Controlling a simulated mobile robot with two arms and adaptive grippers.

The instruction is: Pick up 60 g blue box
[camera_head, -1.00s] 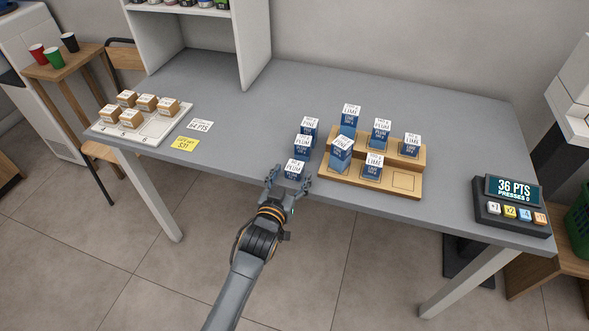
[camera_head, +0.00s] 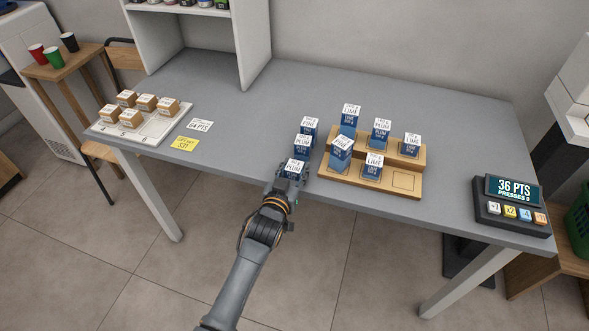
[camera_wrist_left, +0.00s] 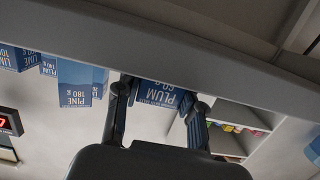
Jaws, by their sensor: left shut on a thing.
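The blue box (camera_head: 295,170) with a white top labelled PLUM stands at the front edge of the grey table, nearest me in a short row. In the left wrist view the box (camera_wrist_left: 165,96) appears upside down, reading PLUM with a partly hidden weight that looks like 60 g. My left gripper (camera_head: 291,176) is shut on this box, with one finger at each side. In the left wrist view the fingers of the left gripper (camera_wrist_left: 160,106) flank it. The box appears to rest on the table. My right gripper is not in view.
Two more blue boxes, PLUM (camera_head: 302,146) and PINE (camera_head: 309,128), stand close behind. A stepped wooden stand (camera_head: 375,183) with several blue boxes is to the right. A white tray (camera_head: 150,134) with brown boxes sits left. A display (camera_head: 513,190) reads 36 PTS.

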